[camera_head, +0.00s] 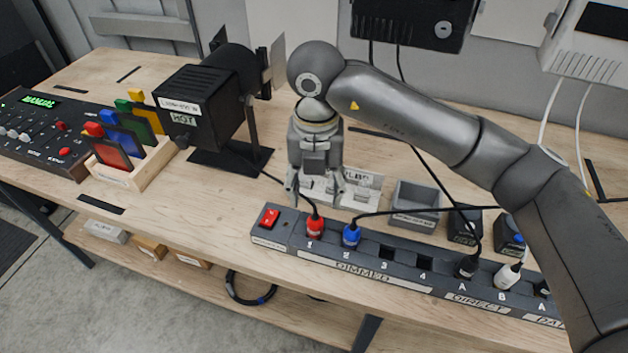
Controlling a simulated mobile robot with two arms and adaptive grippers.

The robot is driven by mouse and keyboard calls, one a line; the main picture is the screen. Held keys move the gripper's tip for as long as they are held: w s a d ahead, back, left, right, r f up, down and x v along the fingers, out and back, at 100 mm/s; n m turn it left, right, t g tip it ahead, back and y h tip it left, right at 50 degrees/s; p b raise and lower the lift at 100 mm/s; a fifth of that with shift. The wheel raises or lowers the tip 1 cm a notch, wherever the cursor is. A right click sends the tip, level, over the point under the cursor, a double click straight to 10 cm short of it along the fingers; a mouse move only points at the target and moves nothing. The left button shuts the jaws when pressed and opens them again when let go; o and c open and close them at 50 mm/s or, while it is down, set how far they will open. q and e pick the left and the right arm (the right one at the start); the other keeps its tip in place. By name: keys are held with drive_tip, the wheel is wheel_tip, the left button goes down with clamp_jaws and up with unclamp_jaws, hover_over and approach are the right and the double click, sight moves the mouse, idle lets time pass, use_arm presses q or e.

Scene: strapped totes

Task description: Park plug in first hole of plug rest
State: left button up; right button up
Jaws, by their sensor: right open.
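My right gripper (316,196) is open and points down, just behind the power strip (352,270). A red plug (314,228) sits upright in dimmed socket 1, just in front of and below the fingers, and its black cable runs up past them. A blue plug (351,236) sits in dimmed socket 2. Dimmed sockets 3 and 4 are empty. A pale block (362,196) with a label stands behind the strip, partly hidden by the gripper. It may be the plug rest; its holes cannot be made out. My left gripper is not in view.
A black lamp (199,105) marked HOT stands left of the gripper. Colour filters in a wooden rack (130,170) and a control desk (42,130) are farther left. A grey bin (414,206) is right of the block. A black plug (467,266) and white plug (507,277) occupy direct sockets.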

sight(315, 218)
wheel_tip(315, 218, down, 9)
drive_tip(key=p, duration=0.2)
drive_tip(key=shift+s+p, duration=0.1)
drive_tip(key=shift+p, duration=0.25)
drive_tip(key=shift+f, duration=0.75)
clamp_jaws()
drive_tip(key=shift+r+p, duration=1.3)
drive_tip(key=shift+r, duration=1.25)
